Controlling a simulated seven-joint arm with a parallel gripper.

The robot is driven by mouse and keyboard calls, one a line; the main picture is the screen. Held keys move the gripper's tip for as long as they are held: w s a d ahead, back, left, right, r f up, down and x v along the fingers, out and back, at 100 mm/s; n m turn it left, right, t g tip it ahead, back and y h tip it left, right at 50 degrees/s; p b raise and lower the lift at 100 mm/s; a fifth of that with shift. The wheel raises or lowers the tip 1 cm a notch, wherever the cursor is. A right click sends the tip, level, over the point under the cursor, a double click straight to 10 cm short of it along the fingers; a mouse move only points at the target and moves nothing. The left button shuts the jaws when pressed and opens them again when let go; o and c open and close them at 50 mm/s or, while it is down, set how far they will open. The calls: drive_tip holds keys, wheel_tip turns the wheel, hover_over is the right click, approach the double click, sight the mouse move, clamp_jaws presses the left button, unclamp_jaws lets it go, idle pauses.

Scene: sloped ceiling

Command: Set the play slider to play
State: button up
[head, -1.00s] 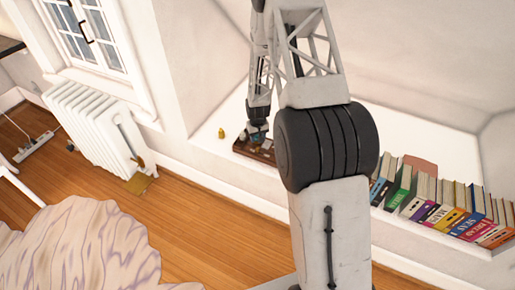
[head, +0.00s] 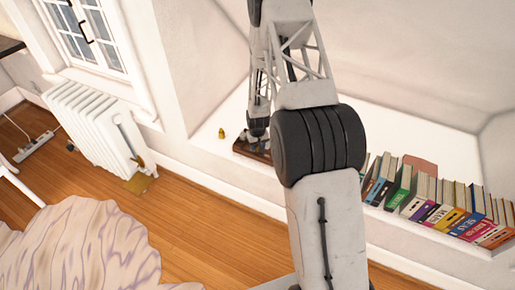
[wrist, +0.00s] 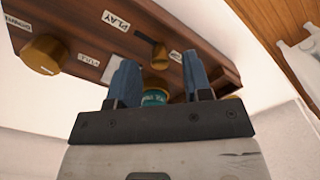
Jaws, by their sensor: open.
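A dark wooden board (head: 250,151) lies on the white ledge in the head view, partly hidden by my arm. In the wrist view the board (wrist: 85,32) carries a PLAY label (wrist: 117,20), a PULL label (wrist: 88,60) and a partly cut label at the left. A brass knob on a dark slot (wrist: 158,56), which looks like the play slider, is near the PLAY label. A larger round brass knob (wrist: 44,54) is at the left. My gripper (wrist: 157,62) is open, its blue fingers around the slider knob's area; contact cannot be told.
A teal labelled round thing (wrist: 154,97) shows between the finger bases. A small yellow object (head: 221,133) stands on the ledge left of the board. A row of books (head: 440,208) stands along the ledge at right. A radiator (head: 100,125) is at left.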

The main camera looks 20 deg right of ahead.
drive_tip(key=shift+f, duration=0.75)
drive_tip(key=shift+c, duration=0.3)
clamp_jaws()
